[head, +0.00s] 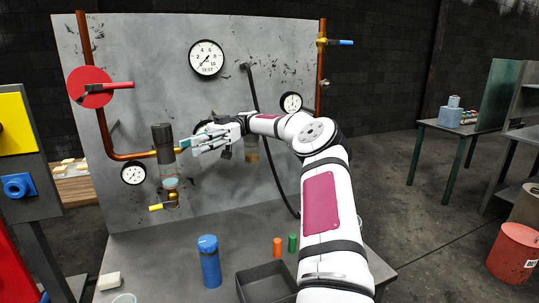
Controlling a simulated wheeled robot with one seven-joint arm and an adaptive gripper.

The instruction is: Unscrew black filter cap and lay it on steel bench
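The black filter cap (162,136) is a dark upright cylinder on top of a clear filter bowl (168,174) on the copper pipe at the left of the panel. My gripper (188,147) reaches in from the right, with its fingertips just right of the cap. Its two fingers look spread apart, with nothing seen between them. Whether a fingertip touches the cap I cannot tell. The steel bench (150,250) lies below, in front of the panel. A second filter bowl (252,155) is partly hidden behind my arm.
On the bench stand a blue bottle (209,262), an orange cylinder (277,247), a green cylinder (293,243), a dark tray (243,286) and a white block (109,281). A yellow-handled valve (162,206) sits below the left filter. The bench left of the bottle is mostly clear.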

